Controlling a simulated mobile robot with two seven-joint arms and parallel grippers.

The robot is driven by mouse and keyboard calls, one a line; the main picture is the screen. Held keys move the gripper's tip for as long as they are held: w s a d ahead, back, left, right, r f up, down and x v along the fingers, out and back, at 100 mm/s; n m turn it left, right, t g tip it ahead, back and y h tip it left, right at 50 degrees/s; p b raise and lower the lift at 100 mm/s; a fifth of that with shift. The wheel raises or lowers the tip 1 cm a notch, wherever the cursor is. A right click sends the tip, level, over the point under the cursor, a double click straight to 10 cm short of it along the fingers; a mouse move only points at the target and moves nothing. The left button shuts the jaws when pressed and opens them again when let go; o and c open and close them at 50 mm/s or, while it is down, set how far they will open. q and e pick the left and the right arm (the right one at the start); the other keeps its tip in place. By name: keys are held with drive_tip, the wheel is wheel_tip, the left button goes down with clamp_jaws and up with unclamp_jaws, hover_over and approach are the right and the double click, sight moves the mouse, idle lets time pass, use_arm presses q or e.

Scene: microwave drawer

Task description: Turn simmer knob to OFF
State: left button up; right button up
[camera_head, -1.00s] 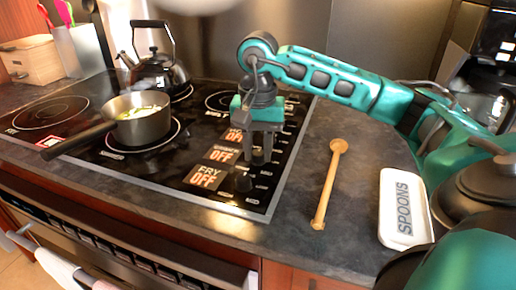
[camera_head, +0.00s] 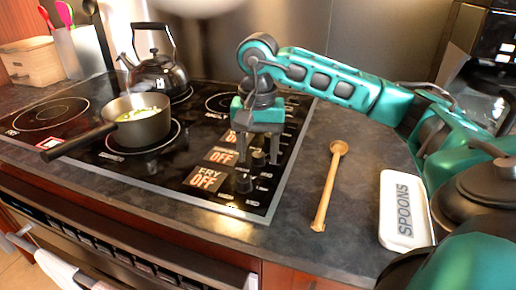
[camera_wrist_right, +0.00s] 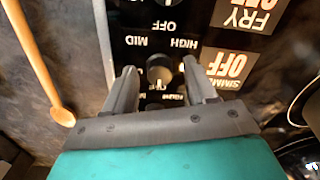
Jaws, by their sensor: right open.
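The simmer knob (camera_wrist_right: 160,73) is a dark round knob on the black cooktop, beside the lit SIMMER OFF label (camera_wrist_right: 229,66). In the head view the knob (camera_head: 258,158) sits beside the middle label (camera_head: 221,156). My right gripper (camera_head: 259,162) points down over it with its fingers spread. In the right wrist view the fingers (camera_wrist_right: 159,70) stand on either side of the knob, with gaps visible. I cannot tell how deep the fingertips reach. My left gripper is not in view.
The fry knob (camera_head: 243,183) is close in front of the gripper. A pan (camera_head: 140,127) and a black kettle (camera_head: 156,72) stand on burners to the left. A wooden spoon (camera_head: 329,187) and a spoon rest (camera_head: 405,210) lie on the counter to the right.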

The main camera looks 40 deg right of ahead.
sight(258, 154)
drive_tip(key=shift+r, duration=0.1)
use_arm(q)
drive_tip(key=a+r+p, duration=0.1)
drive_tip(key=p, duration=0.1)
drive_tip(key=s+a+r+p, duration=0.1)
drive_tip(key=p, duration=0.1)
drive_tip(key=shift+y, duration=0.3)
use_arm(e)
wheel_tip(258, 154, up, 13)
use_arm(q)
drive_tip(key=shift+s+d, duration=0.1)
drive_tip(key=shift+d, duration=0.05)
